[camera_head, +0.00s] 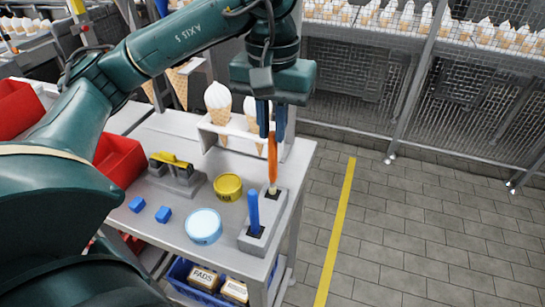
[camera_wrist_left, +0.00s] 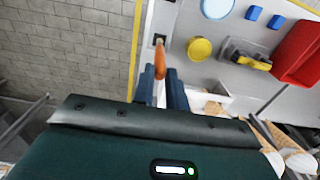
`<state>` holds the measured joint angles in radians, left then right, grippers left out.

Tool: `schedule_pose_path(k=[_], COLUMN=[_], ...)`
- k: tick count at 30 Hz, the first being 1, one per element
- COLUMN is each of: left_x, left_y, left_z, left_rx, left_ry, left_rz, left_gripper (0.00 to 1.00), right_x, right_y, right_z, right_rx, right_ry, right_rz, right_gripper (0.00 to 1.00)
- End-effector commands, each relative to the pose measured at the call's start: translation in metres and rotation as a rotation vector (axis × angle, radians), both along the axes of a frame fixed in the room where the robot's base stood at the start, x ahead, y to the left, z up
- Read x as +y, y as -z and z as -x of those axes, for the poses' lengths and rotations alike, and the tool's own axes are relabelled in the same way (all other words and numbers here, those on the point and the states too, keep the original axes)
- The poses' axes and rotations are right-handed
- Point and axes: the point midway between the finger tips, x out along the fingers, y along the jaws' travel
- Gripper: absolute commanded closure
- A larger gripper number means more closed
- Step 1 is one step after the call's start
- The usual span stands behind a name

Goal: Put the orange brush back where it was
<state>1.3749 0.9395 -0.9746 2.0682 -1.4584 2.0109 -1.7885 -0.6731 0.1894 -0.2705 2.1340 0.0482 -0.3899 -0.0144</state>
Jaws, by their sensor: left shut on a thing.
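The orange brush (camera_head: 272,158) is upright between the fingers of my left gripper (camera_head: 271,130), which is shut on its upper part. The brush's pale lower end is at the far slot of the grey holder block (camera_head: 246,243); I cannot tell how deep it sits. A blue brush (camera_head: 253,212) stands in the holder's near slot. In the left wrist view the orange brush (camera_wrist_left: 160,62) shows between the gripper fingers (camera_wrist_left: 162,84), in line with a dark slot. My right gripper is in neither view.
Left of the holder are a yellow tub (camera_head: 228,187), a light-blue lidded tub (camera_head: 204,226), a grey tool with a yellow top (camera_head: 175,172), blue cubes (camera_head: 163,214) and red bins (camera_head: 119,158). A white rack with cones (camera_head: 218,131) stands close behind the gripper. The table's right edge is near the holder.

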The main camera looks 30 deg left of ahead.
Motion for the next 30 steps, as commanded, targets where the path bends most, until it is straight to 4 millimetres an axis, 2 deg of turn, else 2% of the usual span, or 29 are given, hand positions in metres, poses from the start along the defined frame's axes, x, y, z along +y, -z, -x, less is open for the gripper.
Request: schedule_pose_path(k=[6,10,18,19,26,30], left_x=[0.000,0.000,0.000,0.000,0.000,0.000], left_y=[0.026,0.041,0.047,0.047,0.047,0.047], left_z=[0.000,0.000,0.000,0.000,0.000,0.000], left_rx=[0.003,0.001,-0.001,-0.001,-0.001,-0.002], left_ry=[0.001,-0.001,0.000,0.000,0.000,0.000], left_rz=[0.002,-0.001,0.001,0.001,0.001,0.001], left_gripper=[1.00,1.00,1.00,0.84,0.66,0.64], right_x=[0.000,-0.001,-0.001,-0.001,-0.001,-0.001], right_y=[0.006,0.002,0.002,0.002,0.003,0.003], right_z=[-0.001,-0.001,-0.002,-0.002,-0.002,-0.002], right_rx=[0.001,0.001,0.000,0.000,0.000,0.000], right_ry=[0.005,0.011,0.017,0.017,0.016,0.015], right_rz=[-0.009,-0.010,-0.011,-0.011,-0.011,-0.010], right_gripper=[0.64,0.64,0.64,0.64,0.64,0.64])
